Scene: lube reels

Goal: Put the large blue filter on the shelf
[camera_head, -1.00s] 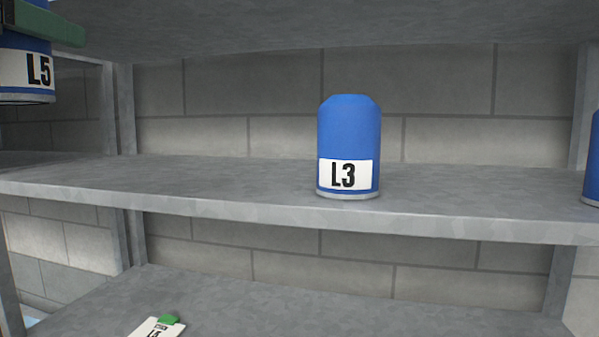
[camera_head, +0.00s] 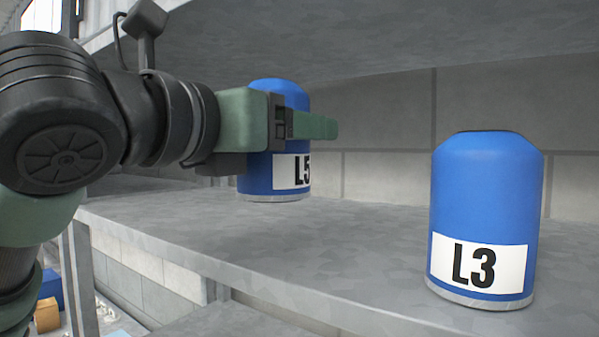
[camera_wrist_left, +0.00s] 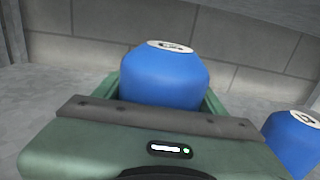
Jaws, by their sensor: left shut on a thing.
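A blue filter (camera_head: 274,178) labelled L5 is upright between the green fingers of my left gripper (camera_head: 312,125), which is shut on it. It is over the middle shelf (camera_head: 200,235), left of and behind another blue filter (camera_head: 487,205) labelled L3. I cannot tell whether its base touches the shelf. The left wrist view shows the top of the held filter (camera_wrist_left: 165,72) between the fingers, with the L3 filter (camera_wrist_left: 292,140) at the right, apart from it. My right gripper is not in view.
The upper shelf (camera_head: 350,40) hangs above my arm and limits height. A block wall (camera_head: 390,185) closes the back. Bare shelf surface lies between the two filters. Below left, a yellow box (camera_head: 47,315) and a blue box (camera_head: 48,290) show.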

